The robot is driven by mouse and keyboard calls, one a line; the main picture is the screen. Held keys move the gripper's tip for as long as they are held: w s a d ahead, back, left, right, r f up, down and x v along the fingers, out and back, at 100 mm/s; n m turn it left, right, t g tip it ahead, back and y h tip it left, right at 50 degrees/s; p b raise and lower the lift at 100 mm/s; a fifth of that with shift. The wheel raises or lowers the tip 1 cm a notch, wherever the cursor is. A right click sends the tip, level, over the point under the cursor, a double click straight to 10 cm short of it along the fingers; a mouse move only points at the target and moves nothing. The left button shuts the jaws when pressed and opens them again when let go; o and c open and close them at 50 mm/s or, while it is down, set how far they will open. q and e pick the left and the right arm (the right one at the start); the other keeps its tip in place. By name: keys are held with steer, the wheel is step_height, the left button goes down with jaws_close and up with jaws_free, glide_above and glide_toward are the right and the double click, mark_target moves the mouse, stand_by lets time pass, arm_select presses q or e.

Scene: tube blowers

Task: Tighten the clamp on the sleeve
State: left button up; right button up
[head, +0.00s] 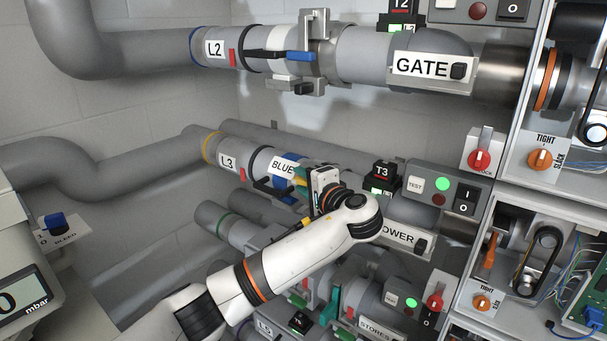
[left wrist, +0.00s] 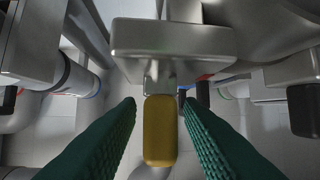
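The L3 pipe carries a sleeve with a "BLUE" tag (head: 283,167), partly hidden by my gripper. In the left wrist view a metal clamp block (left wrist: 170,40) has a yellow handle (left wrist: 159,130) pointing towards the camera. My left gripper (head: 303,182) is at the sleeve, beside the clamp area. In the left wrist view its green fingers (left wrist: 158,108) are spread on both sides of the yellow handle, with a visible gap on each side. The fingers are not closed on it. My right gripper is not in view.
The L2 pipe (head: 268,45) with its GATE sign (head: 428,67) runs above. A T3 box (head: 382,174) and a switch panel (head: 440,189) are right of my gripper. More pipes lie below. An electrical cabinet (head: 483,250) stands at the right.

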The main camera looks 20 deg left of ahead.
arm_select(q)
steer(key=shift+w+a, duration=0.1)
jaws_close()
steer(key=shift+f+y+b, duration=0.35)
steer(key=shift+y+b, duration=0.05)
steer(key=shift+b, duration=0.4)
steer(key=shift+r+m+t+y+b, duration=0.2)
steer(key=shift+m+t+y+b, duration=0.1)
steer(key=shift+t+b, duration=0.1)
steer(key=shift+r, duration=0.1)
jaws_free()
